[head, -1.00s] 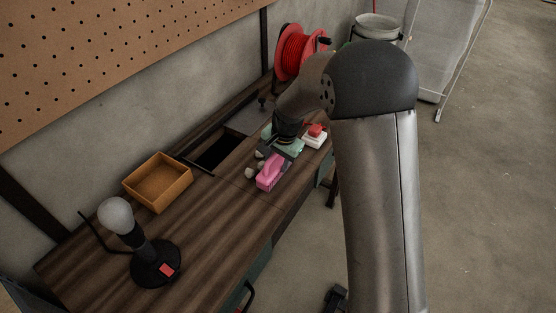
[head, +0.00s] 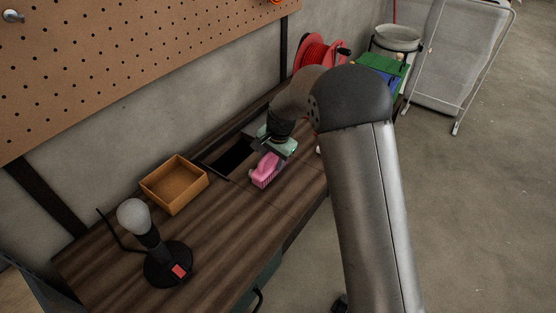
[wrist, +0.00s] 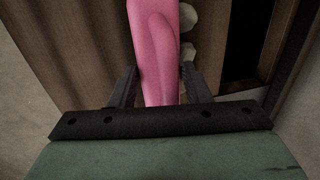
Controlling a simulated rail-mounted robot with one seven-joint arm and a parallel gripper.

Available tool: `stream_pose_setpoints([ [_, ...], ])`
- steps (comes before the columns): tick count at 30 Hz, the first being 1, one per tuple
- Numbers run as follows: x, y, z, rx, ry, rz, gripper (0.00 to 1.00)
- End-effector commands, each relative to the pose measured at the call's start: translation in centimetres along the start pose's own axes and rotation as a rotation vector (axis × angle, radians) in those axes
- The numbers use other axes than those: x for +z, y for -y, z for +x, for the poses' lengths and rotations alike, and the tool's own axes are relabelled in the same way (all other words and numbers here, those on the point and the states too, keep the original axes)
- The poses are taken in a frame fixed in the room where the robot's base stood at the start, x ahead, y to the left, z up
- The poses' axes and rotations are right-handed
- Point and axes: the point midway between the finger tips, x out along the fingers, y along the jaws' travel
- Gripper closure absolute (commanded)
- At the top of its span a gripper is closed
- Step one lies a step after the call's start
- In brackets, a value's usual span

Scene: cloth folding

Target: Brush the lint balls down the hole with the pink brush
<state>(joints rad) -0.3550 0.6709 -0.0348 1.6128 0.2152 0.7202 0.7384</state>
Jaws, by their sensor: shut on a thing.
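My gripper (wrist: 159,85) is shut on the pink brush (head: 264,172), one finger on each side of it in the wrist view. The brush (wrist: 155,40) is at the bench top, bristles down, just right of the dark rectangular hole (head: 229,159). Two pale lint balls (wrist: 188,17) show beside the brush in the wrist view, on its hole side, partly covered by it. The hole (wrist: 243,45) lies a little farther right there.
An orange-brown open box (head: 174,184) stands left of the hole. A lamp with a round black base (head: 167,264) is at the near left. A red cable reel (head: 318,52) is at the far end. The wooden bench top (head: 225,225) in front of the brush is clear.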

Motion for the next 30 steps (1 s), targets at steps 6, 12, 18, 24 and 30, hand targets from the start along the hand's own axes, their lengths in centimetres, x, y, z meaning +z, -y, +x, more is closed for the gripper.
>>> stream_pose_setpoints([
  [6, 0.0, 1.6, 0.2, 0.0, 0.0, 0.0, 0.75],
  [12, 0.0, 3.0, 0.5, -0.001, 0.0, -0.001, 0.75],
  [18, 0.0, 4.3, 0.8, 0.0, 0.0, 0.0, 0.75],
  [24, 0.0, 5.7, 1.0, -0.001, -0.001, -0.001, 0.75],
  [30, 0.0, 7.1, 1.3, 0.0, -0.001, 0.0, 0.75],
])
